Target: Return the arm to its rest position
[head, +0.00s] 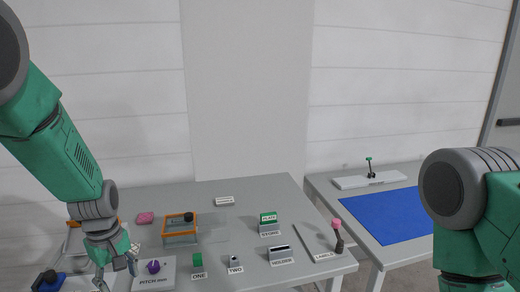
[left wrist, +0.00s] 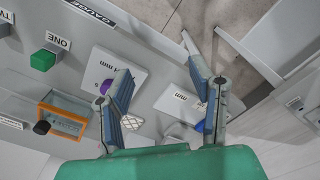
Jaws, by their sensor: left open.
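My left arm (head: 70,150) comes in from the upper left in the head view and bends down to the table. My left gripper (head: 117,275) hangs at the near left of the grey table (head: 300,205), left of the "PITCH mm" block with a purple knob (head: 153,266). In the left wrist view the two fingers of my left gripper (left wrist: 158,78) are spread wide with nothing between them. The purple knob (left wrist: 106,86) is beside one finger there, partly hidden. My right arm (head: 465,200) shows at the right edge; its gripper is out of frame.
An orange-framed box (head: 181,239) and pink lump (head: 145,218) stand near my left arm. A green "ONE" block (head: 197,262), "TWO" block (head: 235,262), holder (head: 280,252) and pink-topped lever (head: 337,230) line the front.

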